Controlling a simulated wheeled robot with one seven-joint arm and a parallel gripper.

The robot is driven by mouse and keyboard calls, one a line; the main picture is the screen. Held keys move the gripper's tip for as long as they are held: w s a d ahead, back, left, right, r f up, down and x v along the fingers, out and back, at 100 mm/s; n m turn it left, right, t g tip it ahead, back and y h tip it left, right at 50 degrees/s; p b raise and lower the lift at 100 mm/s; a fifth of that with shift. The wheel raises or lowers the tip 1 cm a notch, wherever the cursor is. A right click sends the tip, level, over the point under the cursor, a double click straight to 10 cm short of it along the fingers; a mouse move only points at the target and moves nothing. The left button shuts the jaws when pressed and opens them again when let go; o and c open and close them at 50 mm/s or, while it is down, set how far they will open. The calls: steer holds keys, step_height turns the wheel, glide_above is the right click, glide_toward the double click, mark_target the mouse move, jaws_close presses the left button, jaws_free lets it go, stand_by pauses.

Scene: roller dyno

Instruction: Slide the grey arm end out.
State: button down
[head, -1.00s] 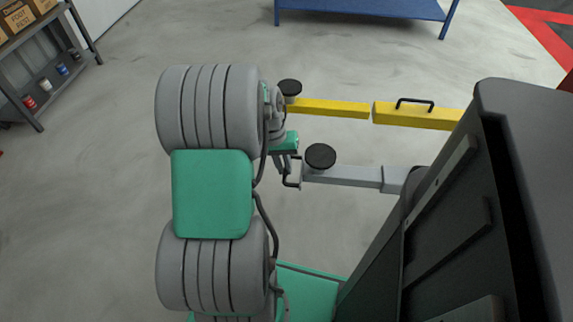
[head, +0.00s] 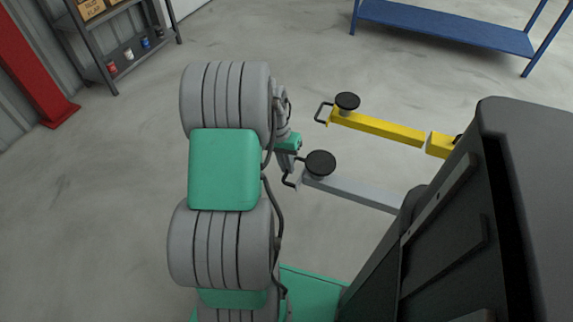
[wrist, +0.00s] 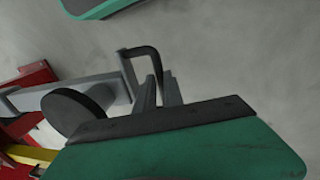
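The grey arm end (head: 350,190) is a pale beam with a black round pad (head: 320,163) on top. In the wrist view it shows as a grey bar (wrist: 98,88) with the pad (wrist: 75,112) beside it. Its tip carries a bent black handle (wrist: 143,49). My gripper (wrist: 159,92) has its fingers on either side of the handle's far leg and appears closed on it. In the head view my gripper (head: 287,172) is at the handle, partly hidden by my wrist. The beam's other end is hidden behind my dark body.
A yellow arm (head: 380,127) with its own black pad and handle lies beyond the grey one. A blue bench (head: 445,25) stands at the back right. A grey shelf (head: 105,45) and a red post (head: 35,70) stand at the left. The floor left of my arm is clear.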

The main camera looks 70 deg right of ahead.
steer(key=c, duration=1.5)
jaws_free()
steer(key=shift+o, duration=0.2)
step_height(320, 180, up, 8)
steer(key=w+p, duration=0.1)
steer(key=p, duration=0.1)
steer(key=shift+w+f, duration=0.15)
steer(key=shift+w, duration=0.05)
